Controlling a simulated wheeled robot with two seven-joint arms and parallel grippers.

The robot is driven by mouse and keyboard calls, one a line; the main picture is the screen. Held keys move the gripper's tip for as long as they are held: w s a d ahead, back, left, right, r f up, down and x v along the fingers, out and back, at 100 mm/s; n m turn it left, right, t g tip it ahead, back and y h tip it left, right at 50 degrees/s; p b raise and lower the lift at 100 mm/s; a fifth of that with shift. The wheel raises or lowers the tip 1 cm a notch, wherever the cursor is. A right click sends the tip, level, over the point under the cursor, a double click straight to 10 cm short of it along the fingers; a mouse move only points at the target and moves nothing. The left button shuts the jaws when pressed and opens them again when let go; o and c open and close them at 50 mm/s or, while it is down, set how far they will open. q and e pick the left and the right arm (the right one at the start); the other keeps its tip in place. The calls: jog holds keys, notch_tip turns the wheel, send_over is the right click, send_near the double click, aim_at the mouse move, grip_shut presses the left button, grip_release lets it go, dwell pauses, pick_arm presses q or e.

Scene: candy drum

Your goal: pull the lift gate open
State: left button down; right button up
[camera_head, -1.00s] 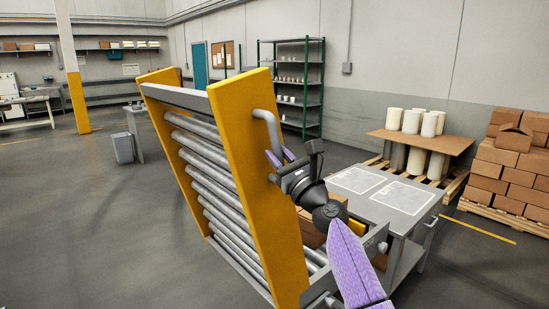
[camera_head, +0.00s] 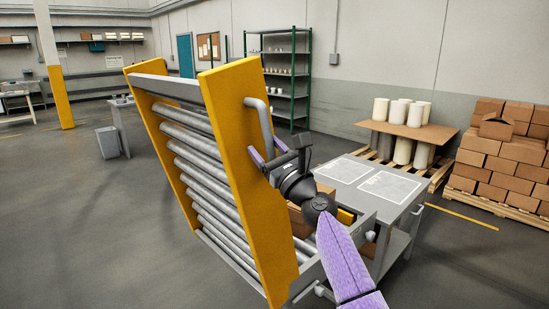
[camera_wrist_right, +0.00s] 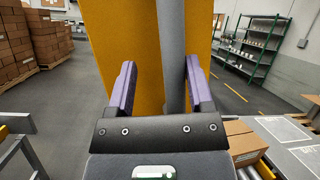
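The lift gate (camera_head: 237,150) has yellow side panels and grey rollers and stands raised and leaning. A grey bar handle (camera_head: 262,117) is on its right side panel. My right gripper (camera_head: 268,153) is at the handle's lower part. In the right wrist view, the handle (camera_wrist_right: 173,65) runs upright between the two purple fingers (camera_wrist_right: 160,88), nearer the right finger. A clear gap shows on the handle's left, so the gripper is open around or just short of it; the depth is hard to judge. The yellow panel (camera_wrist_right: 120,40) stands behind. My left gripper is not in view.
A grey table (camera_head: 385,195) and a brown box (camera_head: 312,215) on the conveyor lie right of the gate. Stacked boxes (camera_head: 500,150) and a pallet with white cylinders (camera_head: 402,140) stand beyond. The floor left of the gate is mostly clear, with a grey bin (camera_head: 108,142).

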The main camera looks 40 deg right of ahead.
jog(key=v, duration=0.9)
jog(key=shift+s+b, duration=0.2)
jog(key=shift+b, duration=0.1)
jog(key=shift+f, duration=0.1)
